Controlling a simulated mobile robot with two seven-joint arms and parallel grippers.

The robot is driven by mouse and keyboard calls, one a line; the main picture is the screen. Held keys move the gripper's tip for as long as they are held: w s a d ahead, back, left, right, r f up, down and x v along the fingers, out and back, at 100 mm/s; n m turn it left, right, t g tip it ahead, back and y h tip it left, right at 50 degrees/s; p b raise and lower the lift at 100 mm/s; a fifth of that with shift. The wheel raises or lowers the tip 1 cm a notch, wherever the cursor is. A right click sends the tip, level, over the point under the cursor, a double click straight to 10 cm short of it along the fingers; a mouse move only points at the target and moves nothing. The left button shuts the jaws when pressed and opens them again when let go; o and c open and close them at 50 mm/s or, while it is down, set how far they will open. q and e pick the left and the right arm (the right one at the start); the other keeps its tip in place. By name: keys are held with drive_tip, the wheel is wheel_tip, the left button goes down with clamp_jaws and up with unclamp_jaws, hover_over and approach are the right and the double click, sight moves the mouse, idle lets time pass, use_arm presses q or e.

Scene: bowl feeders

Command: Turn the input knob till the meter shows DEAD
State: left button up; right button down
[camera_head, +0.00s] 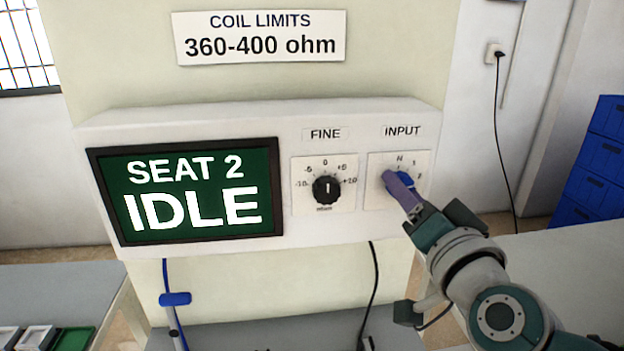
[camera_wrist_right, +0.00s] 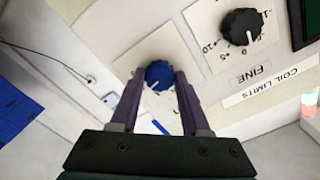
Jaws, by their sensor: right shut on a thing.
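The input knob is blue and sits on a white dial plate (camera_head: 386,192) under the INPUT label (camera_head: 402,131), at the right end of the panel. My right gripper (camera_head: 393,180) is shut on the blue input knob (camera_wrist_right: 158,74), with one purple finger on each side of it in the right wrist view. The fingers hide most of the knob and part of its scale in the head view. The meter (camera_head: 190,190) has a green screen and reads "SEAT 2 IDLE". My left gripper is not in view.
A black FINE knob (camera_head: 326,189) sits just left of the input plate. A sign (camera_head: 260,37) above reads "COIL LIMITS 360-400 ohm". Cables hang below the panel (camera_head: 300,245). Blue drawers (camera_head: 596,165) stand at the far right.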

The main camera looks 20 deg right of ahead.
idle(0.3)
drive_tip(key=shift+c, duration=1.9)
unclamp_jaws()
drive_tip(key=v, duration=1)
drive_tip(key=shift+b, duration=0.3)
drive_tip(key=shift+d, duration=0.1)
